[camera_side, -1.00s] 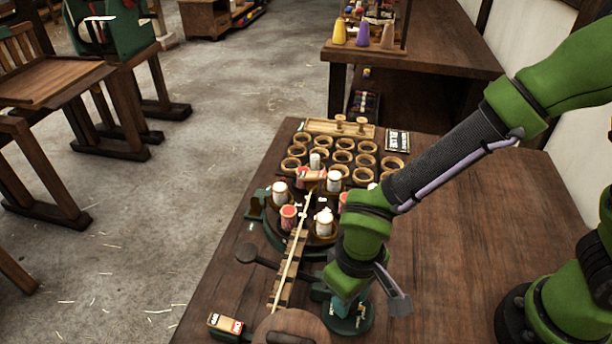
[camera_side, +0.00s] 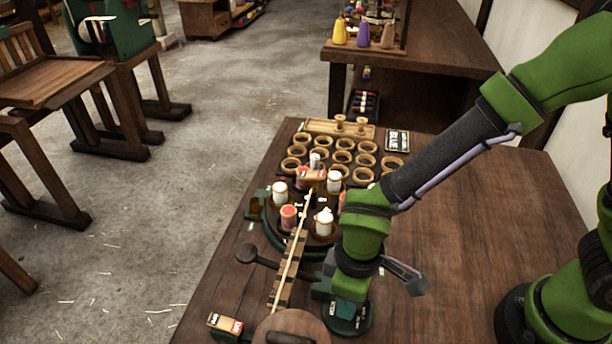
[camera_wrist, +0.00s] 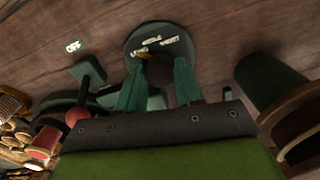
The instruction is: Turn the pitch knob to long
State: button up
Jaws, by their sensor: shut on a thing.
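The pitch knob's round dark green dial plate (camera_wrist: 160,38) shows at the top of the wrist view, with several small pale labels along it that are hard to read for certain. In the side view the plate (camera_side: 346,318) lies on the bench below my wrist. My gripper (camera_wrist: 158,82) points down at the plate, its two teal fingers on either side of its middle. It is shut on the pitch knob, which is mostly hidden between the fingers. A small brass-coloured pointer (camera_wrist: 143,56) shows beside the left finger, near the left-hand label.
Left of the plate, a pale rope (camera_side: 291,250) runs along a notched wooden strip. A dark ball-ended lever (camera_side: 246,253) and a round turntable with white and red bobbins (camera_side: 323,222) stand nearby. A small labelled block (camera_side: 225,323) sits at the front. The bench's right side (camera_side: 480,240) is clear.

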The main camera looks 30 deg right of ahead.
jog(key=o, duration=1)
jog(key=shift+o, duration=0.2)
jog(key=shift+r, duration=0.1)
notch_tip(320, 180, up, 17)
jog(key=shift+w+d, duration=0.1)
